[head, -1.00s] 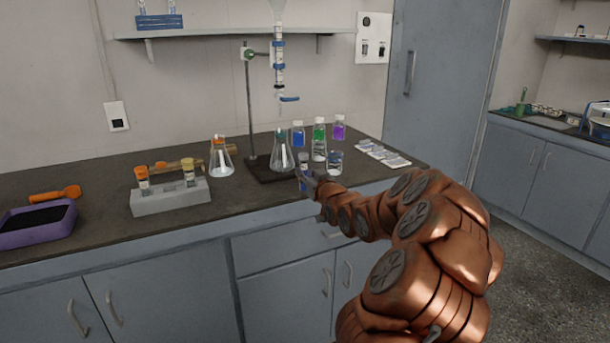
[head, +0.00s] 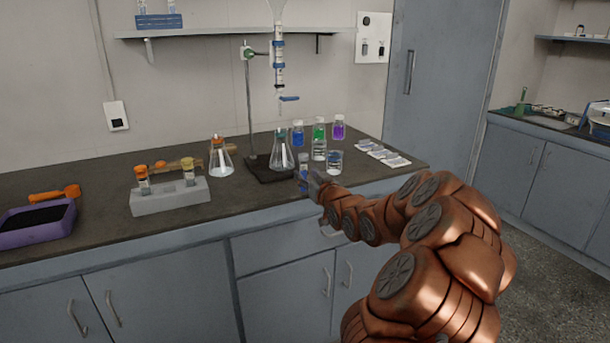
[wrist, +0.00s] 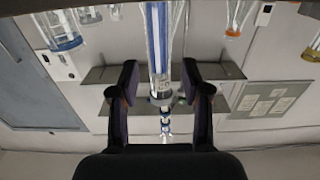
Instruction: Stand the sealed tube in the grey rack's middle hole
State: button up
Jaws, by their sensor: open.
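The sealed tube (head: 303,172), clear with a bluish cap, stands upright near the counter's front edge in the head view, partly covered by my gripper (head: 312,181). The upside-down wrist view shows what looks like this tube (wrist: 158,72) between the two dark fingertips of my gripper (wrist: 159,82). The fingers are open, with a gap on each side. The grey rack (head: 170,203) stands on the counter to the left. An orange-capped tube is in its left hole and a tan-capped tube in its right hole; between them it looks empty.
A beaker (head: 335,161), a flask under the burette (head: 282,153) and several capped bottles stand behind and right of the tube. An orange-stoppered flask (head: 220,160) stands between tube and rack, further back. A purple tray (head: 38,240) lies far left. The front counter strip is clear.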

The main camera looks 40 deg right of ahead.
jog(key=v, duration=1)
jog(key=shift+s+a, duration=0.1)
jog(key=w+a+f+n+g+y, duration=0.1)
jog(key=w+a+f+g+y, duration=0.25)
jog(key=a+f, duration=0.45)
jog(key=s+a+f+n+g, duration=0.1)
jog(key=s+a+f+g, duration=0.2)
jog(key=a, duration=0.4)
jog(key=s+a+f+g, duration=0.2)
jog(key=s+a+g, duration=0.15)
jog(key=a, duration=0.25)
jog(key=s+a+n+g+y, duration=0.1)
jog(key=s+a+g, duration=0.4)
jog(key=s+a, duration=0.4)
jog(key=s+a+g+y, duration=0.1)
jog(key=s+a+g, duration=0.3)
jog(key=s+a, duration=0.6)
jog(key=s, duration=0.5)
jog(key=shift+s+n+g, duration=0.35)
jog(key=shift+n+g, duration=0.05)
jog(key=shift+a+r, duration=0.1)
jog(key=shift+r, duration=0.05)
jog(key=shift+c, duration=0.2)
jog(key=shift+c, duration=0.3)
